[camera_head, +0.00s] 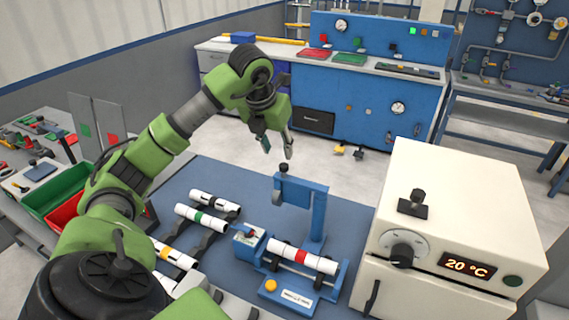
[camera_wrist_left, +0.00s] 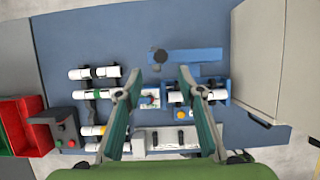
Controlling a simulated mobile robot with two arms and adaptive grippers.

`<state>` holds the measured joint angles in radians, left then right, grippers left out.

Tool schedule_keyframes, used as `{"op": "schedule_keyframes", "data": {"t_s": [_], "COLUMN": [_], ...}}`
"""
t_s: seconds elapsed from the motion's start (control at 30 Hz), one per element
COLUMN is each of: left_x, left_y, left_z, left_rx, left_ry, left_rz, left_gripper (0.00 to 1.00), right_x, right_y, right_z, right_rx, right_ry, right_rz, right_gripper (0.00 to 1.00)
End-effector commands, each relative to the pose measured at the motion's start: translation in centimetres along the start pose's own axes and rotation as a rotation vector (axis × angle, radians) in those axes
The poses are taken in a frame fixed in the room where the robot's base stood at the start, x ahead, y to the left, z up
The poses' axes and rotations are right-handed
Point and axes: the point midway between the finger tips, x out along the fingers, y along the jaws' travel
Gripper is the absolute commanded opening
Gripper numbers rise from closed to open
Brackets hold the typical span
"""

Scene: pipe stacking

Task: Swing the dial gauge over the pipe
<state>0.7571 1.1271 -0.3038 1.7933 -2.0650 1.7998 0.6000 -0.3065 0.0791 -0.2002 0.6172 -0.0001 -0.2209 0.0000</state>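A white pipe with a red band (camera_head: 302,257) lies across the rollers of a blue fixture (camera_head: 333,285). A blue post (camera_head: 318,215) rises behind it, with a blue gauge arm (camera_head: 300,187) reaching left and a black knob (camera_head: 283,168) at its free end. In the left wrist view the gauge arm (camera_wrist_left: 190,56) lies behind the pipe, roughly parallel to it, not over it. No dial face is clearly visible. My left gripper (camera_head: 277,147) is open and empty, above the gauge arm; its fingers also show in the left wrist view (camera_wrist_left: 158,82). My right gripper is not in view.
Several banded pipes (camera_head: 201,218) lie on a rack at the left. A cream oven (camera_head: 450,215) reading 20 °C stands close on the right. Green (camera_head: 60,187) and red bins sit at the far left. The blue mat (camera_head: 245,185) behind the rack has free room.

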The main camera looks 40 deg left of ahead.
Motion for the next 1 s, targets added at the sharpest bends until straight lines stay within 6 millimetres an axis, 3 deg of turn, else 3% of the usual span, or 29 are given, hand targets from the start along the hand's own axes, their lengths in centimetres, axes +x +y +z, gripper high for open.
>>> {"op": "schedule_keyframes", "data": {"t_s": [0.17, 0.4, 0.6, 0.87, 1.0], "left_x": [3.9, 7.8, 9.3, 9.5, 9.4], "left_y": [-0.1, -0.1, -0.1, 0.0, 0.0], "left_z": [-0.1, 0.0, 0.0, 0.0, 0.0], "left_rx": [0.0, 0.0, 0.001, 0.001, 0.001], "left_ry": [0.006, 0.002, -0.001, -0.001, -0.001], "left_rz": [-0.001, -0.002, -0.001, -0.001, -0.001], "left_gripper": [0.35, 0.35, 0.35, 0.35, 0.04], "right_x": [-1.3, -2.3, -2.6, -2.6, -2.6], "right_y": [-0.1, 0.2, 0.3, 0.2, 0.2], "right_z": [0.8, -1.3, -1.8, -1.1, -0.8], "right_rx": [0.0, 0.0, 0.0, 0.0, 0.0], "right_ry": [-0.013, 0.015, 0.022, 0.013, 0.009], "right_rz": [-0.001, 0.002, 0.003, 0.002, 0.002], "right_gripper": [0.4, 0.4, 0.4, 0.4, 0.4]}}
